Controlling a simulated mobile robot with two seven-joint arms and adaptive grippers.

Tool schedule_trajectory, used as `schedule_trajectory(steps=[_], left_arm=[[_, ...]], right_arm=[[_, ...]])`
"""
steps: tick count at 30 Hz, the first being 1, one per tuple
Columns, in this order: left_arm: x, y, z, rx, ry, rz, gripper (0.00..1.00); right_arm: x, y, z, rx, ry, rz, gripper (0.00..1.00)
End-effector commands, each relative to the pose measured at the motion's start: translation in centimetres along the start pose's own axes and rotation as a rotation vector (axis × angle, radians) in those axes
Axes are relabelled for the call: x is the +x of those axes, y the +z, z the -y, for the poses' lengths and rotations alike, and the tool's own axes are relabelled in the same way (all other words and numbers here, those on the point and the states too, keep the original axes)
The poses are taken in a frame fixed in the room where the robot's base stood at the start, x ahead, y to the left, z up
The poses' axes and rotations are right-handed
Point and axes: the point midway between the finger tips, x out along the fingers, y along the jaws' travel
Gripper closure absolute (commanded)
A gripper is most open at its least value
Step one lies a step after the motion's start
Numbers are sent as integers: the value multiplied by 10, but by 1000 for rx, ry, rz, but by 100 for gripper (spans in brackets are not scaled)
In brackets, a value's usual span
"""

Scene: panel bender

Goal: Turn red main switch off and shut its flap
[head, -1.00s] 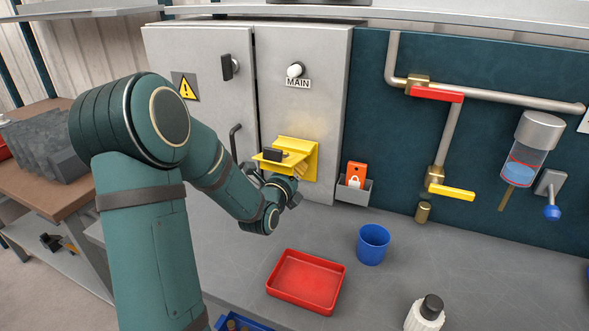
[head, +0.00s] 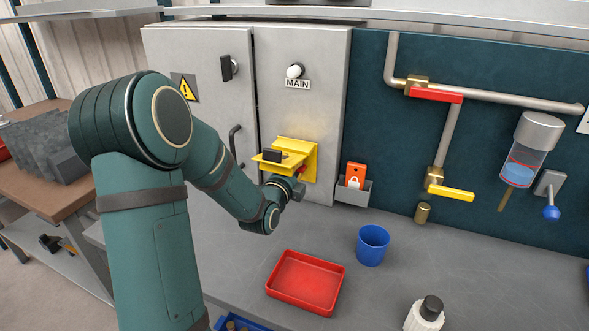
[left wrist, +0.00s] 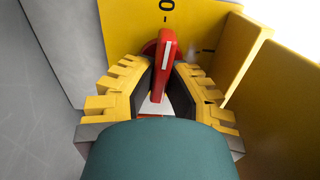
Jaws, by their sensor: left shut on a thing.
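The red main switch handle (left wrist: 166,65) stands between the yellow pads of my left gripper (left wrist: 160,85), which is shut on it. Its white line points at the "0" mark on the yellow plate (left wrist: 130,30); the "I" mark lies to the right. In the head view, only a bit of the red handle (head: 302,171) shows, under the flap. The yellow flap (head: 279,158), with a black grip, sticks out from the cabinet, open, above my left gripper (head: 298,178). My right gripper is out of view.
A grey holder (head: 353,192) with a red-orange padlock tag is to the right. A red tray (head: 306,282) and blue cup (head: 373,244) stand on the bench.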

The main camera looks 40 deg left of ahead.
Motion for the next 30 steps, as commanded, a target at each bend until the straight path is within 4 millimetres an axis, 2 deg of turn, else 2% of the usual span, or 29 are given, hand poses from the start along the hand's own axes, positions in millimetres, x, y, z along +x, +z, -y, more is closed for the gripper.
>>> schedule_trajectory(steps=[9,21,22,24,30], left_arm=[[1,0,3,-80,-6,1,100],[1,0,3,-87,-6,1,100],[1,0,3,-87,-7,1,82],[1,0,3,-86,-6,1,57],[0,0,2,-86,-3,0,56]], right_arm=[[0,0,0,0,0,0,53],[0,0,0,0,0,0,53],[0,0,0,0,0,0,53],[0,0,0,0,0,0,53],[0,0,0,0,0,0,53]])
